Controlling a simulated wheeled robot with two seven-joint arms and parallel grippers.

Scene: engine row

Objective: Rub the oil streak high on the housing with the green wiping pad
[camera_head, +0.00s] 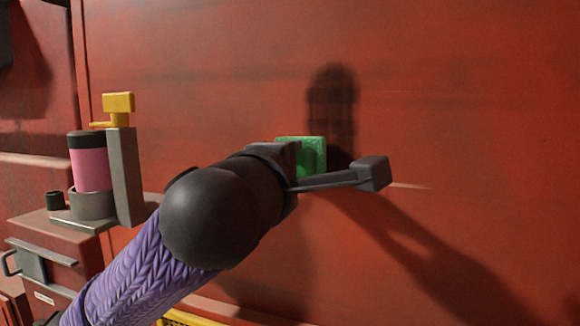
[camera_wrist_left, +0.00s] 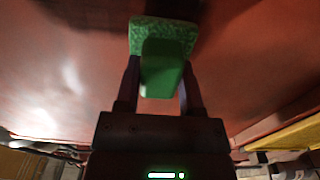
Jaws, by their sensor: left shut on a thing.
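The red housing (camera_head: 480,110) fills most of the head view as a broad upright wall. A dark upright streak with a rounded top (camera_head: 332,100) marks it right of centre. The green wiping pad (camera_head: 314,152) is at the streak's lower left part and overlaps it in the view. My left gripper (camera_head: 326,168) is shut on the pad. The left wrist view shows the pad's green grip (camera_wrist_left: 162,70) between the fingers and its rough green face (camera_wrist_left: 165,32) towards the red wall. I cannot tell whether the pad touches the wall. My right gripper is not in view.
At the left, a pink cylinder with a black cap (camera_head: 90,163) stands in a grey holder beside a grey post (camera_head: 125,175) with a yellow top (camera_head: 118,103). A yellow edge (camera_head: 185,318) shows at the bottom. The wall right of the streak is clear, crossed by a shadow.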

